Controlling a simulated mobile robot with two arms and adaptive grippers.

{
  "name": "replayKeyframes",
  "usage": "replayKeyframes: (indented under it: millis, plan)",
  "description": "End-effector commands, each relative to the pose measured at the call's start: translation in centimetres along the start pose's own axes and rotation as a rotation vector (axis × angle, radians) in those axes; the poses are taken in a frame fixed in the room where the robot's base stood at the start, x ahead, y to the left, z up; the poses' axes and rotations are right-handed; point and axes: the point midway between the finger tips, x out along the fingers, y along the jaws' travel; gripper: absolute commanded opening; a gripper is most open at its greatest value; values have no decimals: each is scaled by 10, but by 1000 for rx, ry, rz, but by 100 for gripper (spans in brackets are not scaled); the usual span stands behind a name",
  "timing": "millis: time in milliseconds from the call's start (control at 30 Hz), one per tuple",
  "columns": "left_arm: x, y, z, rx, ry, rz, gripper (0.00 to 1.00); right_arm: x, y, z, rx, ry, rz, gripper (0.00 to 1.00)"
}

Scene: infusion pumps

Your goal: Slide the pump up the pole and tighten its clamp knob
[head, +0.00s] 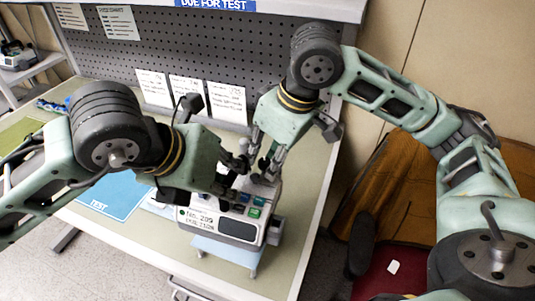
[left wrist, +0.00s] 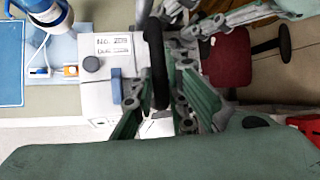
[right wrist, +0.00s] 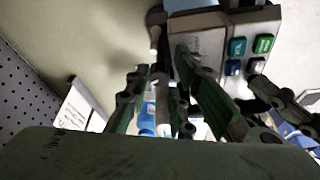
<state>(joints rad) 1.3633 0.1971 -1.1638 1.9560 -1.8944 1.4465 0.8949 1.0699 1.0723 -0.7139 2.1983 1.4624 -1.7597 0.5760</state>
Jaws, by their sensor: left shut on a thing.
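The white pump (head: 222,222) with a numbered label, dark display and coloured buttons stands on the bench beneath both grippers. My left gripper (left wrist: 157,108) is shut on a dark bar, apparently the pump's handle (left wrist: 157,60). A grey round knob (left wrist: 91,64) sits on the pump face near the label. My right gripper (right wrist: 167,85) hangs above the pump's back edge, fingers apart, beside the left gripper. A thin upright piece (right wrist: 155,42) shows near its fingers; I cannot tell whether this is the pole. I cannot identify the clamp knob for certain.
A blue mat (head: 118,197) marked TEST lies left of the pump. A perforated panel (head: 200,50) with paper cards (head: 188,90) stands behind the bench.

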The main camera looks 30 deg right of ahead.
Motion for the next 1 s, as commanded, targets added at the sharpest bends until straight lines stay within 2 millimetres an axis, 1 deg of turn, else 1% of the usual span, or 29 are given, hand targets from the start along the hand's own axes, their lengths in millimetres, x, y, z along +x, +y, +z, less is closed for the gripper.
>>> replayKeyframes:
  millis: [33,67,100,367,1000]
  plan:
    - [-3,-3,5,3,-14,-7,0,-4,0,-7,3,25,-2,27]
    - [-4,-3,5,3,-14,-6,0,-4,0,-7,3,25,-1,29]
    - [-4,-3,5,3,-15,-6,0,-4,0,-7,2,25,-1,30]
    - [-4,-3,5,4,-16,-6,0,-6,0,-8,0,27,-1,30]
    - [-4,-1,6,1,-16,-3,0,-52,0,-21,-1,23,-2,30]
